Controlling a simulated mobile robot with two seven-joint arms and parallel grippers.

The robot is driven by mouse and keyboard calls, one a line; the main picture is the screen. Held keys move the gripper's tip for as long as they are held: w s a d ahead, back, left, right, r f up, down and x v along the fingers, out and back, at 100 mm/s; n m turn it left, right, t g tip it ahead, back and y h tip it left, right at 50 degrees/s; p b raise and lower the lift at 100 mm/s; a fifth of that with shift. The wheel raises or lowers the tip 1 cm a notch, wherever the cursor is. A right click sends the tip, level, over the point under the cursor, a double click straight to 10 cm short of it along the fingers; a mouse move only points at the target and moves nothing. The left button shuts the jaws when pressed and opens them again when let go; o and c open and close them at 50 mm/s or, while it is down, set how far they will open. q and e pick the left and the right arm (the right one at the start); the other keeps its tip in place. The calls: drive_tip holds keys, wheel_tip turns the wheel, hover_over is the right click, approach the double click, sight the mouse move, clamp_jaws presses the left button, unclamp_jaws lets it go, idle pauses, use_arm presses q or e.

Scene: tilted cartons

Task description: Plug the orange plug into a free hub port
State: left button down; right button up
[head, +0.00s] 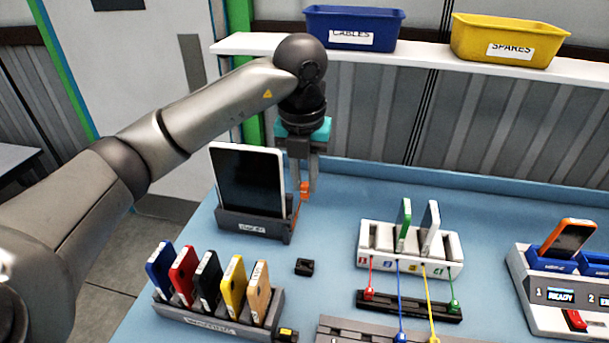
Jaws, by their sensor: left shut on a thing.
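My left gripper (309,185) points down beside the tablet stand, at the back left of the blue table. It is shut on the orange plug (305,189), held just right of the tablet; an orange cord seems to hang below it, and its lower end is unclear. A white slotted rack (374,239) with coloured marks stands right of centre. Red, blue, yellow and green cables run from its front. The red and green ones end at a black strip (385,301); the blue and yellow ones run on to a grey block (343,327) at the front edge. I cannot tell which is the hub or which ports are free. My right gripper is out of view.
A tablet (248,180) leans in a dark stand (254,224) close to the gripper. A rack of several phones (205,316) stands front left, a small black block (304,267) near it. A white dock (524,280) is at right. Bins sit on the shelf behind.

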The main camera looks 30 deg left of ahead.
use_arm(q)
wheel_tip(320, 180, down, 13)
drive_tip(key=b, duration=0.9)
idle(0.8)
drive_tip(key=shift+r, duration=0.15)
drive_tip(key=s+d+p, duration=0.2)
drive_tip(key=s+d, duration=1)
drive_tip(key=shift+s+d, duration=0.2)
drive_tip(key=shift+d, duration=0.05)
idle(1.7)
idle(0.5)
